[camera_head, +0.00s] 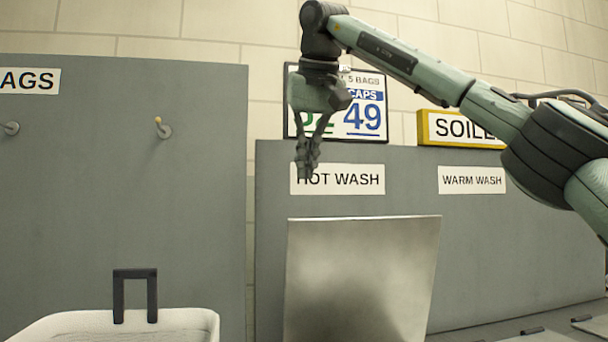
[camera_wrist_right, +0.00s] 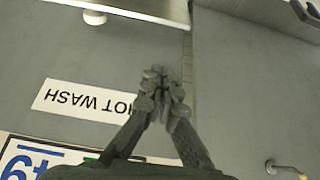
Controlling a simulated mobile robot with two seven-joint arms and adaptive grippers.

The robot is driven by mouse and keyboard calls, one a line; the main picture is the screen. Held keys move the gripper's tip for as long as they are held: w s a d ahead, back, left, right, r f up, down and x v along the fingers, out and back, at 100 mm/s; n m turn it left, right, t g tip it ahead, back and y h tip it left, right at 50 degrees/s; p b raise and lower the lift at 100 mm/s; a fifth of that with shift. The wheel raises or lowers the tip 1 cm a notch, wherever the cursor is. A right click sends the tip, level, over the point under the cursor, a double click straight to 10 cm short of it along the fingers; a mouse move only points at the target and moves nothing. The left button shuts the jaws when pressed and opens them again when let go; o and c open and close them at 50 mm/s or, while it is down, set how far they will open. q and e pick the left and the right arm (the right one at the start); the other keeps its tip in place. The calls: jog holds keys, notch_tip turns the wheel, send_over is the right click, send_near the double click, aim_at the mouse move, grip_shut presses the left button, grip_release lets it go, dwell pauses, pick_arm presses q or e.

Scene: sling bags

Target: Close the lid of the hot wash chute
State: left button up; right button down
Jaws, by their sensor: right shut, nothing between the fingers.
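The hot wash chute's lid (camera_head: 362,280) is a flat metal panel standing open, almost upright, below the HOT WASH label (camera_head: 352,180) on the grey panel. Its lower part runs out of the picture. My right gripper (camera_head: 307,172) points down in front of the label's left end, above the lid's top left corner and apart from it. It is shut and empty. In the right wrist view my right gripper (camera_wrist_right: 161,88) has its fingertips together beside the HOT WASH label (camera_wrist_right: 85,103). The left gripper is not in view.
A white bin (camera_head: 130,324) with a dark handle (camera_head: 135,292) stands at the lower left. Wall pegs (camera_head: 162,128) stick out of the left grey panel. The WARM WASH label (camera_head: 472,180) is at right, with flat closed-looking lids (camera_head: 535,336) below it.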

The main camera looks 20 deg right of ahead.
aim_at(306, 225)
jog(key=f, duration=0.7)
jog(key=shift+w+f, duration=0.3)
jog(key=shift+f, duration=0.1)
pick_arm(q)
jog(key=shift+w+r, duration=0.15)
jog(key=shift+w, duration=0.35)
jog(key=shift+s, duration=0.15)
pick_arm(e)
jog(key=shift+s, duration=0.1)
